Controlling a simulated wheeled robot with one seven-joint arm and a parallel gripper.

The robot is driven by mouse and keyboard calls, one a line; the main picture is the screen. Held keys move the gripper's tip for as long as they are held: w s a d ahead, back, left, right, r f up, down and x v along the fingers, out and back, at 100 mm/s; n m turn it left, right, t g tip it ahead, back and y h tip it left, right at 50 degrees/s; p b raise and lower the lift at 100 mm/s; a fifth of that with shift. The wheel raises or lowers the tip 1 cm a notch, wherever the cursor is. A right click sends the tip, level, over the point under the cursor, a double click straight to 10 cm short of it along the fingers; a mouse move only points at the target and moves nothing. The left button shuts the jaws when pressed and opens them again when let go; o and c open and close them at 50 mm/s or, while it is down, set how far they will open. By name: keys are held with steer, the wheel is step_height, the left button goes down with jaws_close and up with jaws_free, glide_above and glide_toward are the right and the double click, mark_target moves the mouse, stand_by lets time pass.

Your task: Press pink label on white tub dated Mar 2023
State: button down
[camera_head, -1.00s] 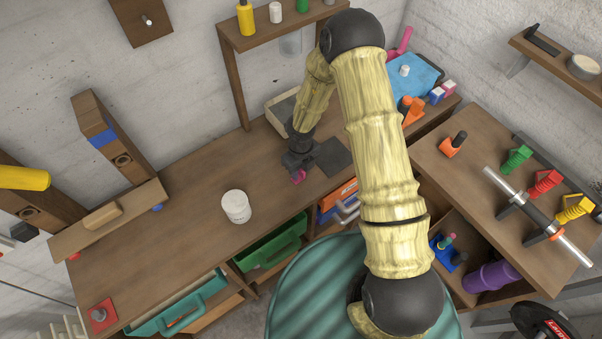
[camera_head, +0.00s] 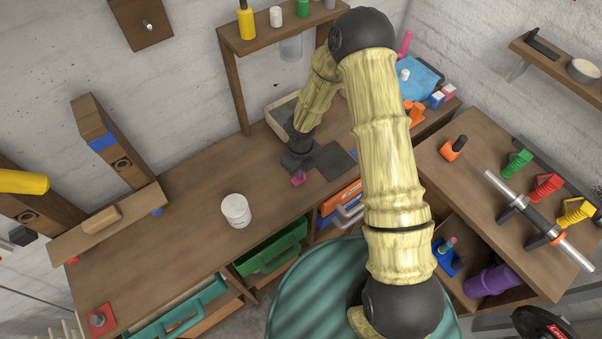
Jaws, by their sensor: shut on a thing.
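A white tub (camera_head: 236,211) stands upright on the wooden workbench, left of my gripper. Faint marks show on its side, too small to read as a date. My gripper (camera_head: 298,177) is to the right of the tub and slightly above it in the picture, over the bench. It is shut on a small pink piece, the pink label (camera_head: 299,181), which shows at the fingertips. The label is apart from the tub. My wrist hides part of the jaws.
A dark flat mat (camera_head: 333,160) lies right of my gripper. A pale tray (camera_head: 281,115) is behind my forearm. Open green (camera_head: 271,252) and teal (camera_head: 180,316) drawers jut from the bench front. The bench left of the tub is largely clear.

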step_height(320, 180, up, 8)
steer(key=shift+r+b, duration=0.15)
steer(key=shift+b, duration=0.15)
stand_by(0.5)
